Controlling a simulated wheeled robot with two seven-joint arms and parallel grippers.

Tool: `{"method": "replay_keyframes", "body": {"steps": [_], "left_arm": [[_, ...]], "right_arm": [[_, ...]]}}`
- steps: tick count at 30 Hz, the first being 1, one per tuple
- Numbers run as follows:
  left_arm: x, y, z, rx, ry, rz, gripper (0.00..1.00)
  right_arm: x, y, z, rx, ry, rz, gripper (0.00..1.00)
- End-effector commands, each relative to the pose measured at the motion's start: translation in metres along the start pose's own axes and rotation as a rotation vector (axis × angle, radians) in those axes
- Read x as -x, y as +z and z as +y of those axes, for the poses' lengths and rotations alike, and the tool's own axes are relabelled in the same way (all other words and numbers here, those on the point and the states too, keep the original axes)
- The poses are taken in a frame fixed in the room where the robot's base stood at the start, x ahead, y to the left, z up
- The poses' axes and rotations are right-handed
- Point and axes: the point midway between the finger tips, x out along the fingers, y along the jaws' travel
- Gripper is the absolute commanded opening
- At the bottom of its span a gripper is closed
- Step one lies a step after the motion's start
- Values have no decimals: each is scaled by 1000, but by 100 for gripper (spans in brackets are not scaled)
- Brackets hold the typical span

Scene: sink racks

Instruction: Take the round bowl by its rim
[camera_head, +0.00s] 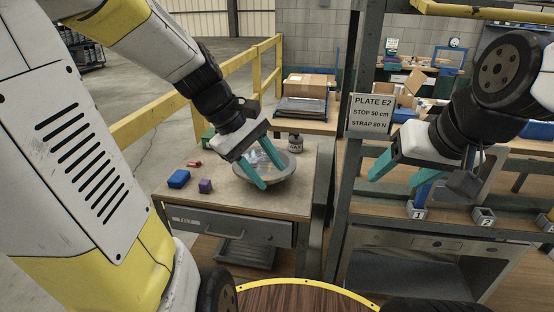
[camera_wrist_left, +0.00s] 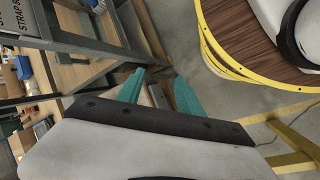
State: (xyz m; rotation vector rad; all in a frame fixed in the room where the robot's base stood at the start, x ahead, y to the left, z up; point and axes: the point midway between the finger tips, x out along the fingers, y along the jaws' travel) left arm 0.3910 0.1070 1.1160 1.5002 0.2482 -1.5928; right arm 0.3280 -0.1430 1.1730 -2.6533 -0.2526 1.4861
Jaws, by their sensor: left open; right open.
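The round bowl (camera_head: 282,177) is grey and stands upright on the wooden top of a workbench in the head view. My left gripper (camera_head: 273,176) is over the bowl, its teal fingers spread and pointing down to the right, hiding part of the bowl. I cannot tell whether the fingers touch the rim. In the left wrist view the gripper (camera_wrist_left: 160,77) shows with a gap between its fingers, and I cannot make out the bowl there. My right gripper (camera_head: 394,181) is open and empty at the right, in front of the shelving, far from the bowl.
The workbench (camera_head: 230,204) also holds a blue block (camera_head: 179,179), a purple block (camera_head: 206,186), a small red item (camera_head: 194,164) and a dark jar (camera_head: 295,143) behind the bowl. A metal post with a sign (camera_head: 371,115) stands between the bench and the right shelving.

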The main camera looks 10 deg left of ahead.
Motion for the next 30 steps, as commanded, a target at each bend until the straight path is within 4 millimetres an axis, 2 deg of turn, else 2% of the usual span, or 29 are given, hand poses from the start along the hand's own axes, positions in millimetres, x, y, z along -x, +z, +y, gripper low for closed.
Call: {"method": "replay_keyframes", "body": {"steps": [5,8,11,17,20,24,27,30], "left_arm": [[-27,-22,13,347,19,-157,43],[-47,-42,23,623,34,-282,43],[-68,-68,34,920,50,-423,43],[-110,-134,42,1506,77,-737,43],[-130,-173,38,1787,88,-917,43],[-158,-228,23,2131,103,-1185,43],[-174,-259,8,2303,111,-1351,43],[-183,-278,-2,2402,115,-1464,43]], "right_arm": [[0,0,0,0,0,0,64],[0,0,0,0,0,0,64],[0,0,0,0,0,0,64],[0,0,0,0,0,0,64],[0,0,0,0,0,0,64],[0,0,0,0,0,0,64],[0,0,0,0,0,0,64],[0,0,0,0,0,0,64]]}}
